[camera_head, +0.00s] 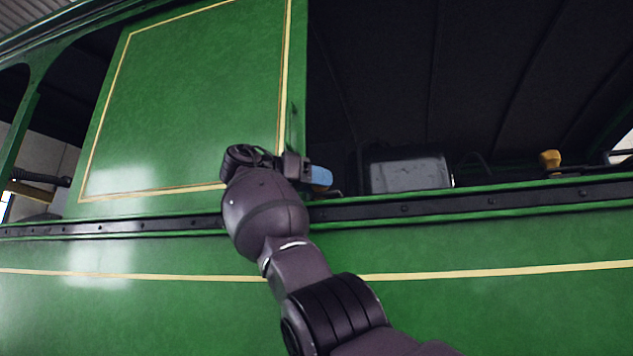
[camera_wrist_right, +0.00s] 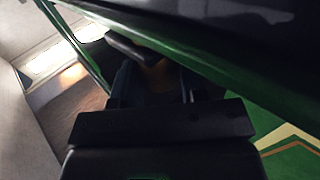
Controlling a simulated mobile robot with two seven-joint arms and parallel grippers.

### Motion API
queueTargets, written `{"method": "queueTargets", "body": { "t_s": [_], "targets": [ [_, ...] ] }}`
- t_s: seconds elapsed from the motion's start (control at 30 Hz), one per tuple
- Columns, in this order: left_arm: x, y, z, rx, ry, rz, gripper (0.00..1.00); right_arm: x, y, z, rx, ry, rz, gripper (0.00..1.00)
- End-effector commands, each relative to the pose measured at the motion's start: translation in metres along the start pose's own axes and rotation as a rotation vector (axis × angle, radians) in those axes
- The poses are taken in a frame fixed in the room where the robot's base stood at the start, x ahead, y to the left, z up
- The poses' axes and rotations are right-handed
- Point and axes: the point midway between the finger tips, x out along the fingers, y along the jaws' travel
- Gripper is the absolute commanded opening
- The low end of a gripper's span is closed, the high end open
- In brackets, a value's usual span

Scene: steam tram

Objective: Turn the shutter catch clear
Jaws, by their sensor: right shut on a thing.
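The green shutter panel (camera_head: 190,95) with thin yellow lining fills the upper left of the head view. My right gripper (camera_head: 305,172) is at its lower right corner, just above the dark sill rail. A light blue piece shows at the gripper's end; I cannot tell whether it is a finger. In the right wrist view, the gripper (camera_wrist_right: 152,88) is shut on a dim ochre-brown part between its fingers, which I take to be the shutter catch (camera_wrist_right: 155,72). The catch's shape and angle are mostly hidden by the gripper and shadow. My left gripper is not in view.
The dark sill rail (camera_head: 420,206) runs along the green tram side. Right of the shutter is a dark window opening, with a grey box-like thing (camera_head: 410,173) inside. A mustard knob (camera_head: 550,161) stands farther right above the sill.

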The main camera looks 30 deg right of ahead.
Motion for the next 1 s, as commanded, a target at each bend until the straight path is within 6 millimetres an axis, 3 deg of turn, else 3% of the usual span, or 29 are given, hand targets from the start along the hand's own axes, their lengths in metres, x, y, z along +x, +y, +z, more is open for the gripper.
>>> {"method": "queueTargets", "body": {
  "t_s": [0.37, 0.4, 0.53, 1.0],
  "targets": [
    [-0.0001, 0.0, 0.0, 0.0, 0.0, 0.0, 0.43, 0.0, 0.0003, -0.0002, 0.001, 0.0, 0.004, 0.16],
    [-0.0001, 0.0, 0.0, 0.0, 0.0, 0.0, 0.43, 0.0, 0.0003, -0.0002, 0.001, 0.0, 0.004, 0.43],
    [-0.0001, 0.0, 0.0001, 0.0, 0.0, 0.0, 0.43, 0.0001, 0.0002, -0.0001, 0.001, 0.0, 0.003, 0.63],
    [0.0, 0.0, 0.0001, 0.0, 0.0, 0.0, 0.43, 0.0002, -0.0003, 0.0003, 0.0, 0.0, 0.002, 0.63]
  ]
}}
